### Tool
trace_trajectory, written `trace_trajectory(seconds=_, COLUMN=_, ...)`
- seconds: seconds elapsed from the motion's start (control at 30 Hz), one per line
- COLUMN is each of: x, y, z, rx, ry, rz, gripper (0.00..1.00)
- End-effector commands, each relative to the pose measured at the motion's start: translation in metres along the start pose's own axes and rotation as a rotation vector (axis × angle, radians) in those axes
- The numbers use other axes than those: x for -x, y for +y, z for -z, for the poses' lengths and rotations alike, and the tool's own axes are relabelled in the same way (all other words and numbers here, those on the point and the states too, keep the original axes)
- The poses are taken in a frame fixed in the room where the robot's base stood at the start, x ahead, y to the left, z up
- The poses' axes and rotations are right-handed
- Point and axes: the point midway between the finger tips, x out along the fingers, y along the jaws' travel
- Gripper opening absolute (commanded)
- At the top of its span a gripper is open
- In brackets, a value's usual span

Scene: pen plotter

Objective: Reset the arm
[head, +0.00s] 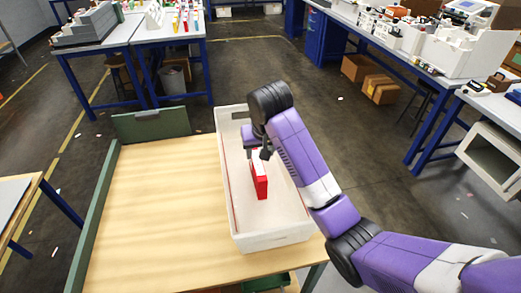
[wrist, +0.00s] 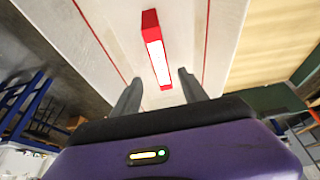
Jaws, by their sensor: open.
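My gripper (head: 258,152) is at the end of my purple arm, above the white tray (head: 272,241) on the wooden table. Its two fingers stand apart and hold nothing in the wrist view (wrist: 157,84). A red block with a white face (head: 260,187) stands in the tray, just below and beside my gripper in the head view. The block also shows beyond the fingertips in the wrist view (wrist: 151,22). I cannot tell the exact gap between the fingers and the block.
The wooden table (head: 155,210) is bare left of the tray and has a green board (head: 152,124) at its back edge. Blue-legged workbenches with equipment stand at the back left and right. Cardboard boxes (head: 381,89) lie on the floor under the right bench.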

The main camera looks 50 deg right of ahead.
Motion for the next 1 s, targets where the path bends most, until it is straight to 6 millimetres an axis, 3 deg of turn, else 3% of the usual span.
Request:
trace_trajectory(seconds=0.2, x=0.010, y=0.000, z=0.000, rx=0.000, ry=0.000, rz=0.000, gripper=0.51)
trace_trajectory(seconds=0.77, x=0.010, y=0.000, z=0.001, rx=0.006, ry=0.003, rz=0.001, gripper=0.51)
trace_trajectory(seconds=0.87, x=0.010, y=-0.005, z=0.012, rx=0.020, ry=0.050, rz=0.019, gripper=0.51)
trace_trajectory(seconds=1.0, x=0.025, y=-0.018, z=0.054, rx=0.055, ry=0.235, rz=0.076, gripper=0.51)
